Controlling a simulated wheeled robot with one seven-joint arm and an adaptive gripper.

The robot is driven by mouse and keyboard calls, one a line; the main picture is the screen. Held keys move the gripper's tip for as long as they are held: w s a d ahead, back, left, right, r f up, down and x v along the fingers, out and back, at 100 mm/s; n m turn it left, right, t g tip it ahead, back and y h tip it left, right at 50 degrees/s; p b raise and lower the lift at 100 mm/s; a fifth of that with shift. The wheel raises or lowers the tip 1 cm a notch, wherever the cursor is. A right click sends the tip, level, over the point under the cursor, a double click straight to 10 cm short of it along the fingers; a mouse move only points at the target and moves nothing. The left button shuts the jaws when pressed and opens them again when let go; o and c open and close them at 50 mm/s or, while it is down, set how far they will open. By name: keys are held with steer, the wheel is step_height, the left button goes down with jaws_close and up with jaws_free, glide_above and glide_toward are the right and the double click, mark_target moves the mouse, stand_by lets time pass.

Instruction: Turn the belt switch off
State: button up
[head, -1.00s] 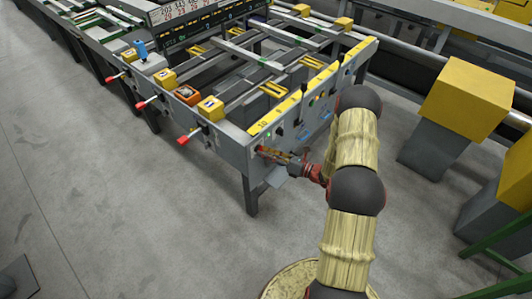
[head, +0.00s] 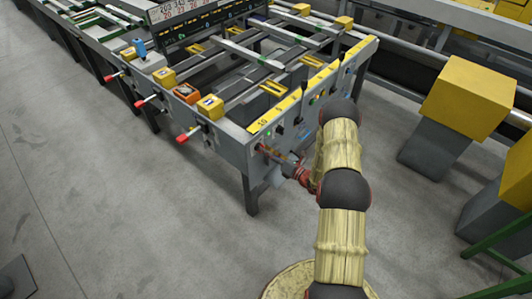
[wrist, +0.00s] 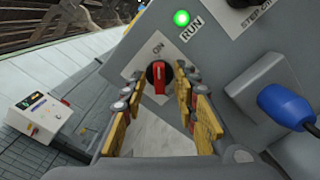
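The belt switch (wrist: 158,77) is a red rotary knob on a black round base, set on a white plate marked ON. Its red bar stands roughly upright in the wrist view, with the ON mark just above it. My gripper (wrist: 157,98) is open, with yellow-padded fingers on either side below the knob in the picture. I see no contact with the knob. In the head view my gripper (head: 280,159) is at the near end panel of the runout table (head: 236,150), and the knob is too small to make out there.
A lit green RUN lamp (wrist: 182,18) is above the switch. A blue plug-like part (wrist: 285,106) on a grey box and a black knob are close on the right. A white control box (wrist: 35,118) shows at left. Yellow blocks on grey stands (head: 465,97) are right of my arm.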

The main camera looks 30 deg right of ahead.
steer(key=shift+w, duration=0.1)
steer(key=shift+c, duration=1.1)
jaws_close()
